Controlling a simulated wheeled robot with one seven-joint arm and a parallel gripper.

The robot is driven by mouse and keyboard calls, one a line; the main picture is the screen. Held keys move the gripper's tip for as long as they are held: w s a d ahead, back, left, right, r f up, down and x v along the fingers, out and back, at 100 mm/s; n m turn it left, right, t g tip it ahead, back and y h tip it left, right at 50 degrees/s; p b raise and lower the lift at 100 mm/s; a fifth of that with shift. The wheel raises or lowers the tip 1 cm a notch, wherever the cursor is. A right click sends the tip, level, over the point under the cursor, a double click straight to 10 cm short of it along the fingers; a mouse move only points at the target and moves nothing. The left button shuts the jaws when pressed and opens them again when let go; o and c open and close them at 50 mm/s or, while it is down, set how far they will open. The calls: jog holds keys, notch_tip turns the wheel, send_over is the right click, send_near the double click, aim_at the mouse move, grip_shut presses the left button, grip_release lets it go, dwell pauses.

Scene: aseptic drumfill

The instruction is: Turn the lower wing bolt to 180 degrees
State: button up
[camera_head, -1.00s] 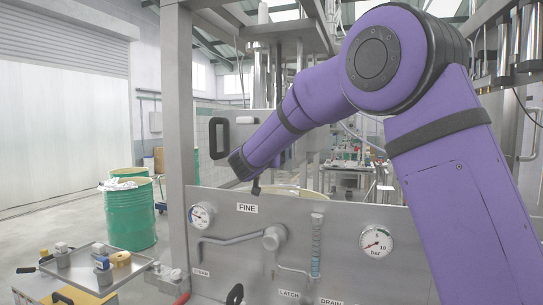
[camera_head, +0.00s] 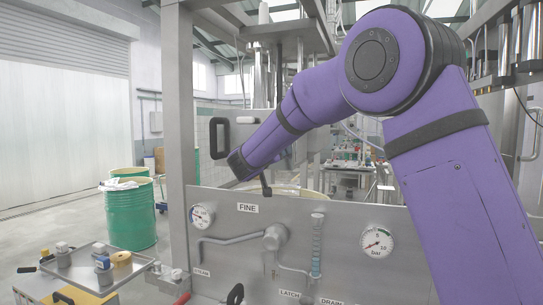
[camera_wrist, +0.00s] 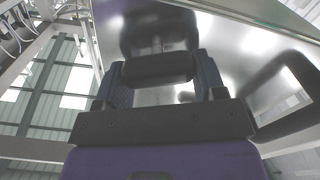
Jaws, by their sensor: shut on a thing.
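In the wrist view my gripper (camera_wrist: 160,75) has one finger at each side of a dark, rounded bar, which I take to be the wing of the lower wing bolt (camera_wrist: 158,67). The fingers are shut on it, against a shiny metal plate. The bolt's shaft and its exact angle are hidden. In the head view my wrist covers the gripper. A small dark stub (camera_head: 265,184) shows just below and right of the wrist; I cannot tell whether it is the bolt or a finger.
A black handle (camera_wrist: 288,92) curves close to the right of my gripper and also shows in the head view (camera_head: 213,138). The steel panel (camera_head: 340,265) with gauges and pipes stands in front. A green drum (camera_head: 131,217) and a tray (camera_head: 85,274) are at left.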

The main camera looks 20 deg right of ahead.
jog(key=n, duration=0.3)
jog(key=shift+a+f+n, duration=0.15)
jog(key=shift+a+n, duration=0.05)
jog(key=shift+n, duration=0.2)
jog(key=n, duration=0.3)
jog(key=shift+w+a+f+n, duration=0.1)
jog(key=shift+w+f+n, duration=0.05)
jog(key=shift+n, duration=0.15)
jog(key=n, duration=0.3)
jog(key=shift+f+n, duration=0.15)
jog(key=shift+n, duration=0.25)
jog(key=n, duration=0.4)
jog(key=shift+f, duration=0.25)
jog(key=n, duration=0.4)
jog(key=shift+f, duration=0.2)
jog(key=n, duration=0.4)
jog(key=shift+f+n, duration=0.2)
jog(key=shift+n, duration=0.1)
jog(key=n, duration=0.4)
jog(key=shift+s+d+f, duration=0.1)
jog(key=shift+s+d, duration=0.1)
jog(key=shift+d, duration=0.05)
jog(key=shift+s+d+n, duration=0.15)
jog(key=shift+n, duration=1.75)
